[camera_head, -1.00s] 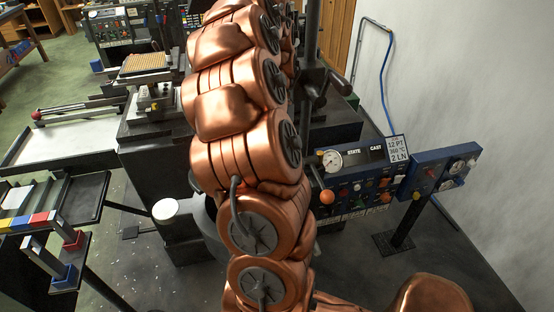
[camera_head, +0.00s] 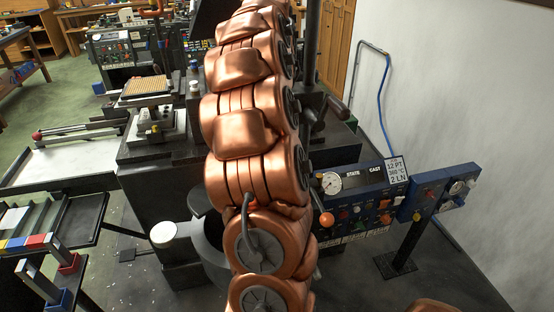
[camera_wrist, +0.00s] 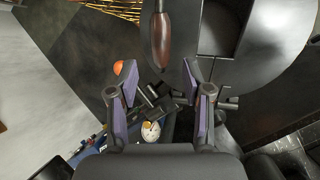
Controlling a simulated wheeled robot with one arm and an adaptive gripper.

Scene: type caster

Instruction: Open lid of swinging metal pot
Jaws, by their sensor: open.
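My gripper (camera_wrist: 158,66) is open in the wrist view, its two purple-padded fingers spread with nothing between the pads. A brown-handled lever (camera_wrist: 161,42) hangs just beyond the fingertips, between their lines and apart from the pads as far as I can tell. A large dark round metal body (camera_wrist: 264,60) with a square recess lies to the right; it may be the pot or its lid, I cannot tell. In the head view my copper arm hides my gripper and the machine's middle. A dark round vessel (camera_head: 208,248) shows partly at the arm's left.
A blue control panel (camera_head: 360,200) with gauge and knobs stands right of my arm, with a second panel (camera_head: 445,190) on a post. An orange knob (camera_wrist: 118,67) shows in the wrist view. A tray table (camera_head: 75,215) stands left. Floor is open at the lower right.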

